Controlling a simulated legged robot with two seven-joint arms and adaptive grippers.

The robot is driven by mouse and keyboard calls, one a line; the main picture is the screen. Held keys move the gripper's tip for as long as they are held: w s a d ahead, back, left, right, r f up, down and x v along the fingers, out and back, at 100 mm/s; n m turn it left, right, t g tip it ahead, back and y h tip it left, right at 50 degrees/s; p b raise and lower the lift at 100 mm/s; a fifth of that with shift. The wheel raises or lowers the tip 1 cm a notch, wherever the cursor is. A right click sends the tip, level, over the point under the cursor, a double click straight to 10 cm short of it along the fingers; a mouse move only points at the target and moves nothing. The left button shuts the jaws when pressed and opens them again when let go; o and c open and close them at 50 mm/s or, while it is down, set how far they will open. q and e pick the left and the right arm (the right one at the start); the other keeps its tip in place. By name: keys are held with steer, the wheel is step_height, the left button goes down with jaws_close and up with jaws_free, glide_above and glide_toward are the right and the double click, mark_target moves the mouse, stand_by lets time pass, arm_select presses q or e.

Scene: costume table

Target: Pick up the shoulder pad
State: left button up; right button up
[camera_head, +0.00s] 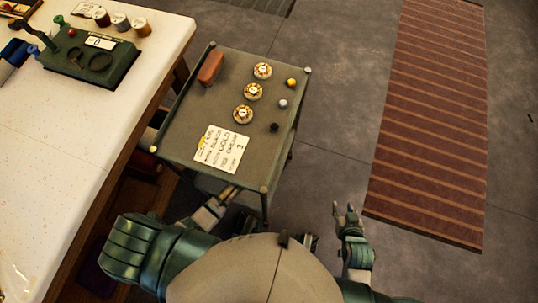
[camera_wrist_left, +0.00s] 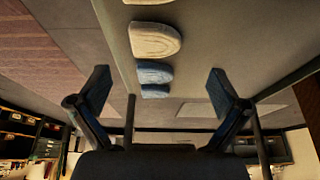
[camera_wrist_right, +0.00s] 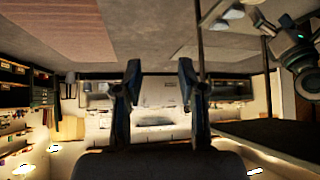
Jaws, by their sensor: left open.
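The shoulder pads lie in a row on a grey cart shelf (camera_wrist_left: 205,50) in the left wrist view: a cream pad (camera_wrist_left: 154,40), a blue pad (camera_wrist_left: 154,73) and a smaller-looking blue pad (camera_wrist_left: 155,91). Part of another pale pad (camera_wrist_left: 148,2) shows at the top edge. My left gripper (camera_wrist_left: 162,88) is open and empty, its fingers spread either side of the row's near end. In the head view it is at the cart's front edge, partly hidden; no pads show there. My right gripper (camera_wrist_right: 160,76) is open and empty, right of the cart in the head view (camera_head: 347,212).
The cart's top (camera_head: 185,128) holds a red-brown block (camera_head: 210,69), several round discs, small balls and a written card (camera_head: 222,149). A white table (camera_head: 75,145) stands left, with a green device (camera_head: 92,58). A striped rug (camera_head: 425,120) and clear floor lie right.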

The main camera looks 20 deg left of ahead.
arm_select(q)
steer(key=shift+w+d+f, duration=0.25)
steer(key=shift+d+f, duration=0.15)
steer(key=shift+f, duration=0.15)
steer(key=f, duration=0.1)
steer(key=b, duration=0.1)
steer(key=f+b, duration=0.1)
steer(key=shift+w+a+f, duration=0.3)
steer(key=shift+w+a, duration=0.05)
steer(key=shift+a, duration=0.05)
steer(key=shift+b+x, duration=0.65)
steer(key=shift+x, duration=0.55)
steer(key=shift+w+d, duration=0.1)
steer(key=shift+d, duration=0.25)
steer(key=shift+w+d, duration=0.1)
steer(key=shift+d, duration=0.1)
steer(key=shift+a+f, duration=0.1)
steer(key=shift+a, duration=0.3)
steer(key=c, duration=1)
arm_select(e)
steer(key=w+a+r+t+y, duration=0.2)
steer(key=w+a+r+t, duration=0.1)
steer(key=w+r+t, duration=0.4)
steer(key=shift+a+r, duration=0.35)
steer(key=shift+r, duration=0.1)
